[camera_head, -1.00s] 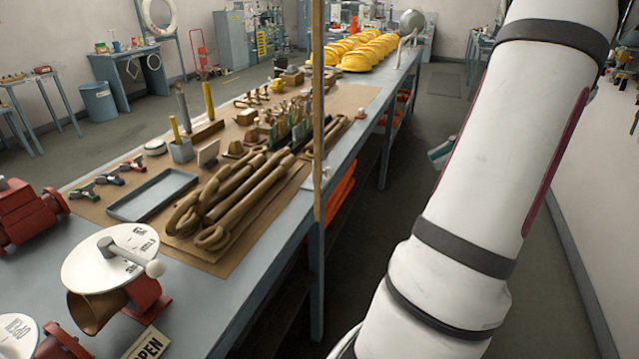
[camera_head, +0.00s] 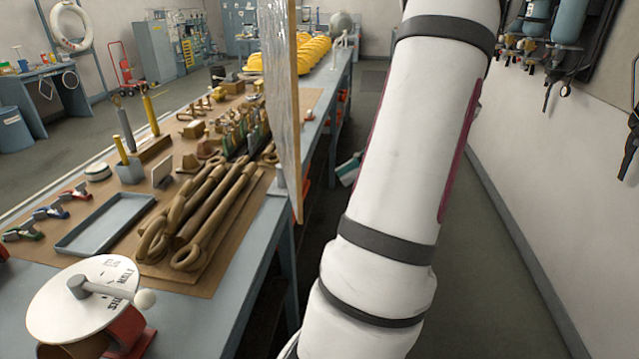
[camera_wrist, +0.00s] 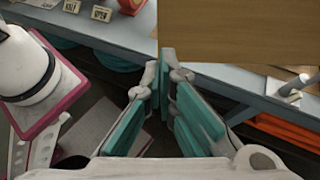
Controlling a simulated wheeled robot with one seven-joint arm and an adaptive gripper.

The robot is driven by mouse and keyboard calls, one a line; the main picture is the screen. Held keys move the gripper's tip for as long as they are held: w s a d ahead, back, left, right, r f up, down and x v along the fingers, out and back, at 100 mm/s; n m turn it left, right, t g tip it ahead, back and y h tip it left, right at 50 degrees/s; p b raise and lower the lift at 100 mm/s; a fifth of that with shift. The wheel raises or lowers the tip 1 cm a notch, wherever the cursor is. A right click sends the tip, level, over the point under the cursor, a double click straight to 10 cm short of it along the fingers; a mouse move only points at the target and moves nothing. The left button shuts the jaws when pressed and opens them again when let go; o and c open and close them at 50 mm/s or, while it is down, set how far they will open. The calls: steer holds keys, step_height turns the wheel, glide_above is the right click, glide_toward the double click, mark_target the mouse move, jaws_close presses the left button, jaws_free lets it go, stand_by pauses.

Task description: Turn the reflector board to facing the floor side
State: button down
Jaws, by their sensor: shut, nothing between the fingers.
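The reflector board (camera_head: 279,90) stands upright at the right edge of the long workbench in the head view. It is seen almost edge-on, with a silvery, crinkled face to the left and a thin wooden edge to the right. In the wrist view its plain brown wooden side (camera_wrist: 235,32) fills the upper right. My gripper (camera_wrist: 166,72) is shut and empty, its fingertips near the board's lower left corner; I cannot tell whether they touch it.
The workbench (camera_head: 215,295) holds shackles, a grey tray (camera_head: 105,224), yellow helmets (camera_head: 300,53) and a valve with a white disc (camera_head: 85,300). A grey post (camera_head: 280,181) stands by the board's lower edge. The aisle floor (camera_head: 470,270) on the right is clear.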

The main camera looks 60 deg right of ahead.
steer(key=w+a+f, duration=0.1)
steer(key=w+a, duration=0.3)
steer(key=shift+w+f, duration=0.15)
steer(key=shift+w, duration=0.2)
steer(key=shift+w, duration=0.1)
steer(key=w+a+m+t+h+b, duration=0.1)
steer(key=w+a+m+h+b, duration=0.1)
steer(key=w+a, duration=0.6)
steer(key=w+m, duration=0.1)
steer(key=w, duration=0.2)
steer(key=shift+w+t+h+b, duration=0.2)
steer(key=shift+t+h+b, duration=0.1)
steer(key=shift+h+b, duration=0.1)
steer(key=shift+d, duration=0.1)
